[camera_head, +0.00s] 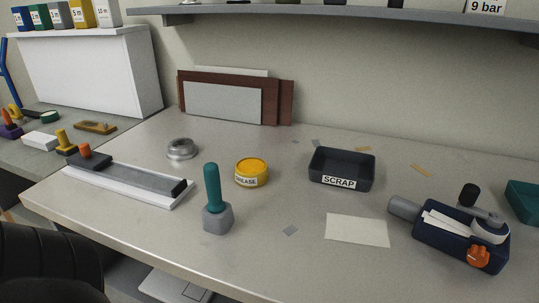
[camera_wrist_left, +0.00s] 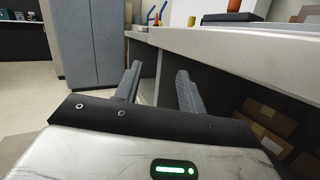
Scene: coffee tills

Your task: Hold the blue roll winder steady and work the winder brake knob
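The blue roll winder (camera_head: 440,243) stands at the right of the bench in the head view. It is a dark navy body with a grey cylinder sticking out on its left, white strips on top and a pale round part at its right. An orange knob (camera_head: 478,256) sits on its front face, and a black knob (camera_head: 468,193) stands up at its back. Which knob is the brake is not labelled. My left gripper (camera_wrist_left: 158,84) is open and empty in the left wrist view, below the bench edge and away from the winder. My right gripper is not in view.
The bench (camera_head: 260,265) holds a white card (camera_head: 357,230) left of the winder, a SCRAP tray (camera_head: 342,169), a yellow grease tin (camera_head: 251,173), a green-handled tool (camera_head: 214,195) and a long grey sharpening block (camera_head: 130,180). A teal box (camera_head: 525,202) stands right of the winder. A shelf overhangs the back.

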